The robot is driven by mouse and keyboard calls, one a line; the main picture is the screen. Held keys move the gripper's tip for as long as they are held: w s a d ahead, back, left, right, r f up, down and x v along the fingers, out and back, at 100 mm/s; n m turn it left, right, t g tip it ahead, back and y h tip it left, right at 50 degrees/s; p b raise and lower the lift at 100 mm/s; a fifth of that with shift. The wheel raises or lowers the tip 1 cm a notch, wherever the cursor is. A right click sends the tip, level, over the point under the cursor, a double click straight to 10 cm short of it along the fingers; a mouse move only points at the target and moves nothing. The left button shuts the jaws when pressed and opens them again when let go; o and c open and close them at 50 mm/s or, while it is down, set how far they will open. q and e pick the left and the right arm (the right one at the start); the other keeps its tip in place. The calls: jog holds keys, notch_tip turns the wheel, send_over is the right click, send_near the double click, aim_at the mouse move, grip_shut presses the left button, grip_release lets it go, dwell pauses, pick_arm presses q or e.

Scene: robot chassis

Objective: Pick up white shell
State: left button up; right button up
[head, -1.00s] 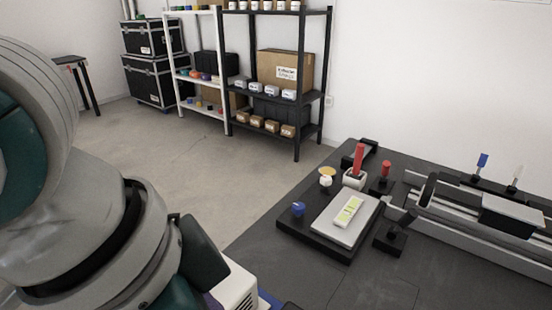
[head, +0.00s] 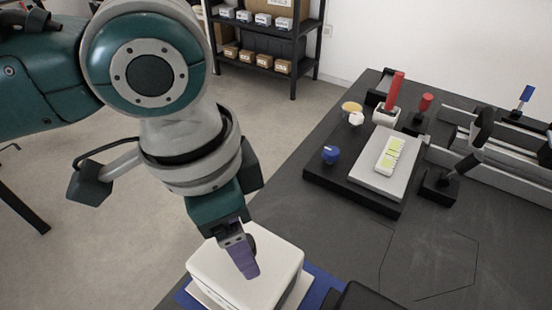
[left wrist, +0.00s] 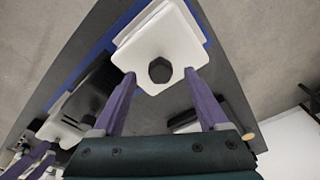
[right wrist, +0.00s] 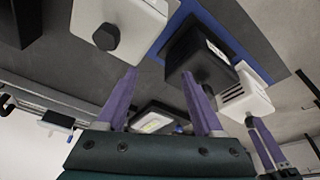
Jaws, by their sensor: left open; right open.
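A white shell (head: 232,285), a box with a rounded top, stands on a blue mat at the bottom of the head view. My left gripper (head: 243,262) points down over its top. In the left wrist view the open fingers (left wrist: 159,73) are on either side of the black knob on the white shell (left wrist: 150,40); contact cannot be told. The shell also shows in the right wrist view (right wrist: 243,97), beside the left gripper. My right gripper (right wrist: 161,73) is open and empty, facing a black shell (right wrist: 188,55) with a black knob. It is outside the head view.
Another white shell (right wrist: 135,15) with a black knob lies beyond the black shell. A black tray (head: 350,195) holds a grey plate, a blue knob and small parts. Red-handled parts and a rail (head: 500,165) stand farther right. The dark table between is clear.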

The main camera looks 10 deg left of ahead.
aim_at(282, 284)
pick_arm(q)
jog(key=shift+w+d+f, duration=0.15)
jog(key=shift+f, duration=1.4)
grip_shut()
jog(key=shift+r, duration=0.1)
